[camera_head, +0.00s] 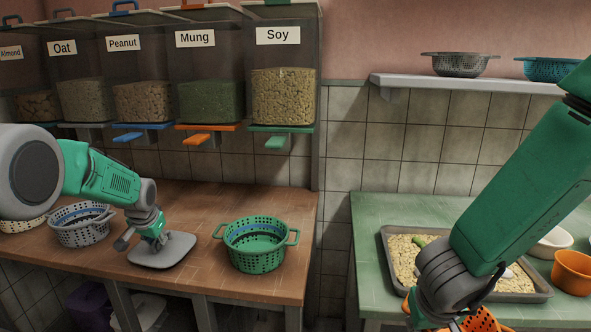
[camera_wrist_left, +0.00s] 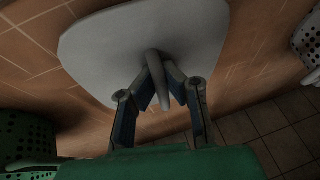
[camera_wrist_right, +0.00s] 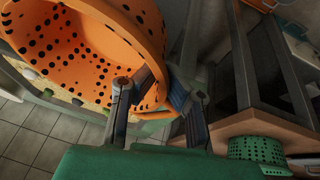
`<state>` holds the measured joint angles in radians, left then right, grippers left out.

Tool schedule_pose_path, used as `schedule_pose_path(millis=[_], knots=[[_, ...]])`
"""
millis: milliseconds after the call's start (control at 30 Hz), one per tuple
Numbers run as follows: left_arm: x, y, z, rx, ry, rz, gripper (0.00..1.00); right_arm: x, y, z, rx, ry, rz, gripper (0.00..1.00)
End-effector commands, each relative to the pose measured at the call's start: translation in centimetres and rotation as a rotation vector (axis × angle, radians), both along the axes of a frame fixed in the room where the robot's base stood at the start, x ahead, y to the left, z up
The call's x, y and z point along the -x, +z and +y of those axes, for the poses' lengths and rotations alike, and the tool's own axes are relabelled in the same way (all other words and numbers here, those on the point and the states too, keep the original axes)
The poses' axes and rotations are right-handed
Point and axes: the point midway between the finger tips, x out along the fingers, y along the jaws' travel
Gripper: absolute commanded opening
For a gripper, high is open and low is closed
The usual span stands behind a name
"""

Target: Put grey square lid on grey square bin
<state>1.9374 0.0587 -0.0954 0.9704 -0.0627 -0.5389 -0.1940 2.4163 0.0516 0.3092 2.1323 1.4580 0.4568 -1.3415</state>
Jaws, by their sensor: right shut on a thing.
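The grey square lid (camera_head: 175,250) lies on the brown tiled counter, near its front edge. It also shows in the left wrist view (camera_wrist_left: 100,50), with its bar handle (camera_wrist_left: 154,68) pointing toward my left gripper (camera_wrist_left: 162,72). The fingers sit on both sides of the handle; I cannot tell whether they press on it. No grey square bin shows clearly; a pale bin (camera_head: 150,308) under the counter is partly hidden. My right gripper (camera_wrist_right: 160,82) is shut on an orange perforated basket (camera_wrist_right: 95,45), low over the right side in the head view (camera_head: 480,321).
A green basket (camera_head: 258,258) stands right of the lid and a grey basket (camera_head: 80,228) left of it. A green table (camera_head: 375,215) bears a tray (camera_head: 390,246) of soy mash and an orange bowl (camera_head: 573,272). Labelled dispensers (camera_head: 284,60) hang above the counter.

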Motion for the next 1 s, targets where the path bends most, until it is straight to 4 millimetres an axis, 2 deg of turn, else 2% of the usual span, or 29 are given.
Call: schedule_pose_path(millis=[67,100,200,500,1000], knots=[[0.1,-1.6,0.0,0.000,0.000,0.001,0.00,0.0,-0.2,0.0,0.000,0.000,0.000,0.00],[0.2,0.0,-0.2,0.000,-0.001,-0.005,0.00,0.0,0.1,0.0,0.000,0.000,-0.001,0.00],[1.0,1.8,-0.4,0.000,0.001,-0.004,0.00,0.0,0.5,0.0,0.000,0.000,-0.001,0.00],[2.4,5.1,-0.9,0.001,0.001,-0.001,0.00,0.0,1.0,0.0,0.000,0.000,0.000,0.00],[2.6,5.5,-1.0,0.000,0.001,0.000,0.00,0.0,1.0,0.0,0.000,0.000,0.000,0.00]])
